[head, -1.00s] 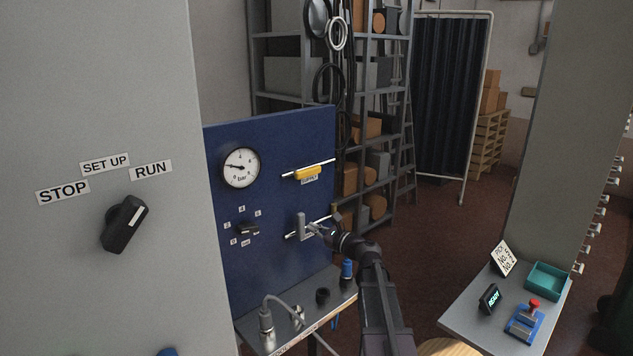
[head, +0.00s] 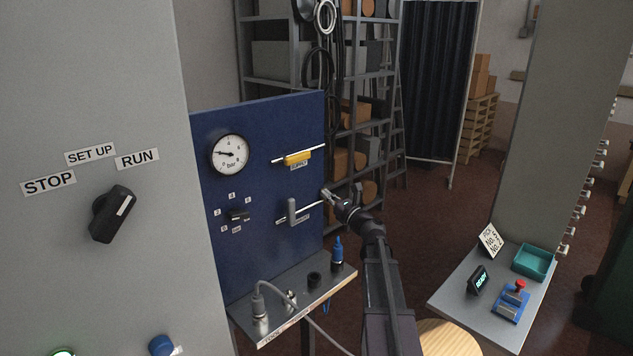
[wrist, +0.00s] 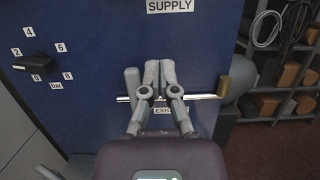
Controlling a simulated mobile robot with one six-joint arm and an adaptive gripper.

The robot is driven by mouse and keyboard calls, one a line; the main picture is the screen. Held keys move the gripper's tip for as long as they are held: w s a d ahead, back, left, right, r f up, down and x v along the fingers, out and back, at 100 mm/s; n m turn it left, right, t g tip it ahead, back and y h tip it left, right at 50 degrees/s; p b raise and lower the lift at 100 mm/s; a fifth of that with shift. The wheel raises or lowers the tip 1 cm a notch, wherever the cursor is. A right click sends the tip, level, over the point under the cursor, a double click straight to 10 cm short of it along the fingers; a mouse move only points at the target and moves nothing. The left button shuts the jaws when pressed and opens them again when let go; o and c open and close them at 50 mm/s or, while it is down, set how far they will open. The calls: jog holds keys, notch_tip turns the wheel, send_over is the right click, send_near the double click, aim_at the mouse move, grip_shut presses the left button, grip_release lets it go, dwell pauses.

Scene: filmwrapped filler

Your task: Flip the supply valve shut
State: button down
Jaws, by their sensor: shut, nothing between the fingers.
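The supply valve's yellow handle (head: 297,158) lies along its horizontal pipe, high on the blue panel (head: 265,120). Its SUPPLY label (wrist: 170,6) shows at the top of the wrist view, where the handle itself is out of frame. Below it, the exhaust valve's grey lever (head: 292,212) stands upright across its pipe; it also shows in the wrist view (wrist: 132,80). My gripper (head: 328,196) is shut and empty, to the right of the grey lever and lower than the yellow handle. In the wrist view its closed fingertips (wrist: 160,72) overlap the exhaust pipe and partly cover the EXHAUST label.
A pressure gauge (head: 230,154) and a black selector knob (head: 238,216) are on the panel's left. A small shelf (head: 310,296) with fittings juts out below. A grey cabinet with a large switch (head: 111,214) is at left. A side table (head: 450,300) stands at right.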

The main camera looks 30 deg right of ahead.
aim_at(298, 158)
jog(key=p+x, duration=0.2)
jog(key=x, duration=0.8)
jog(key=shift+s+r+p, duration=0.1)
jog(key=shift+r+p, duration=1.85)
jog(key=shift+p, duration=0.2)
jog(key=shift+d+r, duration=0.15)
jog(key=shift+d, duration=0.2)
